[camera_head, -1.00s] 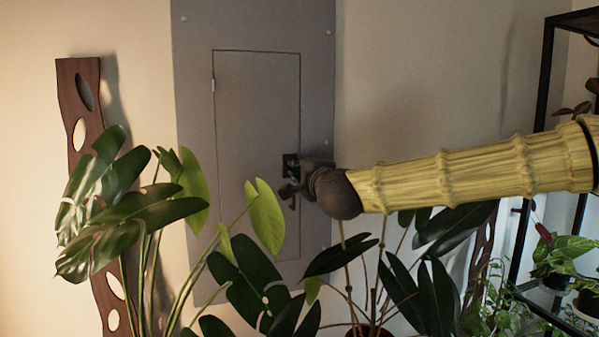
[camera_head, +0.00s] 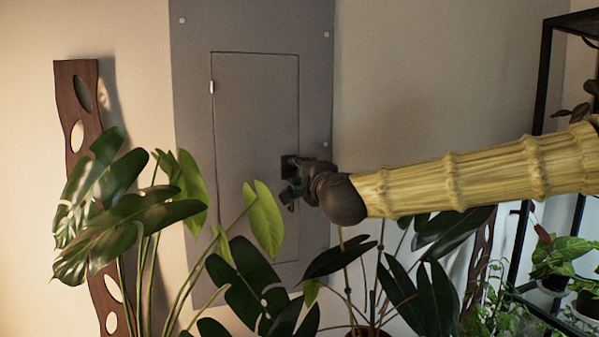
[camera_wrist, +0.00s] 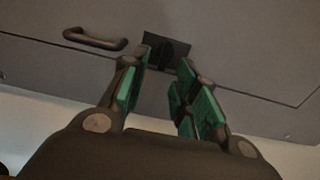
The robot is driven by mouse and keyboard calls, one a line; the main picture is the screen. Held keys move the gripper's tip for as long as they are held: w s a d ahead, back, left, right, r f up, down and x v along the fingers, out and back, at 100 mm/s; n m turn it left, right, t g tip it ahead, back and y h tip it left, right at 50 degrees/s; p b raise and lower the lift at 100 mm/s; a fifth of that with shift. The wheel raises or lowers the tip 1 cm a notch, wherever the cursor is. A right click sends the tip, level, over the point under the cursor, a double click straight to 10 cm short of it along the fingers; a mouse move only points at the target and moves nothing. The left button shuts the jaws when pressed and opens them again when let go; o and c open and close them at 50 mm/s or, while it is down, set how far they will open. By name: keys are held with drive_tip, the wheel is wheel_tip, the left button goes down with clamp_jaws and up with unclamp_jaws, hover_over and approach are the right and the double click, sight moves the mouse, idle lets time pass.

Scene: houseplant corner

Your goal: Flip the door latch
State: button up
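The grey door (camera_head: 255,120) is set in a grey wall panel. A dark latch plate (camera_head: 289,163) is on the door's right edge, partly hidden by my gripper in the head view. In the wrist view the black latch (camera_wrist: 166,52) lies just beyond the fingertips, and a dark bar handle (camera_wrist: 95,40) is to its left. My gripper (camera_head: 290,192) is at the latch; in the wrist view its green-padded fingers (camera_wrist: 164,64) stand apart with nothing visible between them. I cannot tell whether a fingertip touches the latch.
A large leafy plant (camera_head: 130,210) stands in front at the left, with more dark leaves (camera_head: 420,300) below my arm. A wavy wooden piece (camera_head: 75,110) is against the wall at left. A black shelf (camera_head: 535,130) with potted plants is at right.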

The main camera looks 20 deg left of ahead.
drive_tip(key=v, duration=1)
drive_tip(key=shift+s+d, duration=0.15)
